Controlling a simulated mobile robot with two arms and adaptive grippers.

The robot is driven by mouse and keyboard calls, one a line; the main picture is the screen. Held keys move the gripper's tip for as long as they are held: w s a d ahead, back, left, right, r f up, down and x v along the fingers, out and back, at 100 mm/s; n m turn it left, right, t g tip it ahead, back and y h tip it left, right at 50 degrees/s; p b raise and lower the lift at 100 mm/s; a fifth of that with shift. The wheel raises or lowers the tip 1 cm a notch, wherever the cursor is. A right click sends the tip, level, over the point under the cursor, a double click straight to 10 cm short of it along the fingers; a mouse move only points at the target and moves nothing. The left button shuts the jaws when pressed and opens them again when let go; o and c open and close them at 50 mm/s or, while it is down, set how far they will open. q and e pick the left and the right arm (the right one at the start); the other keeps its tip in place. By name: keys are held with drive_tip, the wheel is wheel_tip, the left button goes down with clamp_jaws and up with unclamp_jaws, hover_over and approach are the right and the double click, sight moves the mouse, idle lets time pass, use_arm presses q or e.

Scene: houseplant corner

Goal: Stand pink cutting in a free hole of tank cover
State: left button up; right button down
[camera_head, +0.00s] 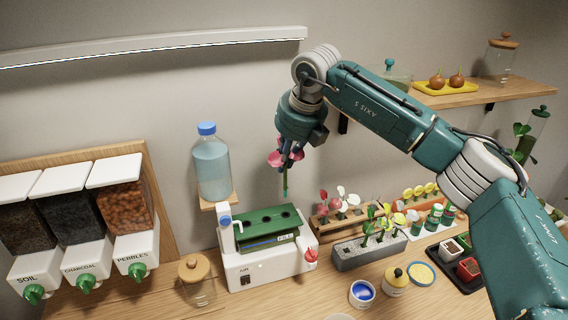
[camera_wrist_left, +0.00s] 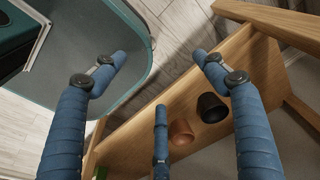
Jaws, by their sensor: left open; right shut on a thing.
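My right gripper (camera_head: 287,158) is shut on the pink cutting (camera_head: 275,158). Its pink leaves show around the fingers and its green stem hangs down, nearly upright, above the tank. The tank cover (camera_head: 268,231) is green with dark holes and sits on a white tank unit (camera_head: 250,271). The stem's lower end is above the cover's back right part and looks apart from it. My left gripper (camera_wrist_left: 160,80) shows only in the left wrist view, open and empty, over a low wooden shelf.
A blue-capped water bottle (camera_head: 211,165) stands behind the tank on the left. A grey planter (camera_head: 370,250) and a wooden rack with cuttings stand to the right. A glass jar (camera_head: 196,281) is at the left front. In the left wrist view, a black pot (camera_wrist_left: 212,107) and a brown pot (camera_wrist_left: 181,132) stand on the shelf.

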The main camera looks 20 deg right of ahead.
sight(285, 178)
drive_tip(key=shift+s+f+b, duration=0.3)
drive_tip(key=shift+f+b, duration=0.1)
drive_tip(key=shift+f, duration=0.2)
drive_tip(key=shift+s+f+b, duration=0.3)
drive_tip(key=shift+f+b, duration=0.1)
drive_tip(key=shift+f, duration=0.15)
drive_tip(key=x, duration=0.1)
drive_tip(key=b+x, duration=0.1)
drive_tip(key=shift+s+d+f, duration=0.1)
drive_tip(key=shift+f, duration=0.4)
drive_tip(key=shift+r, duration=0.25)
use_arm(q)
drive_tip(key=s+f, duration=0.3)
drive_tip(key=s, duration=0.2)
drive_tip(key=shift+s+f+g, duration=0.2)
drive_tip(key=shift+g, duration=0.2)
use_arm(e)
drive_tip(key=shift+s, duration=0.1)
use_arm(q)
drive_tip(key=shift+w+a, duration=0.1)
use_arm(e)
drive_tip(key=shift+b, duration=0.35)
use_arm(q)
drive_tip(key=shift+w+f, duration=0.1)
drive_tip(key=shift+w, duration=0.55)
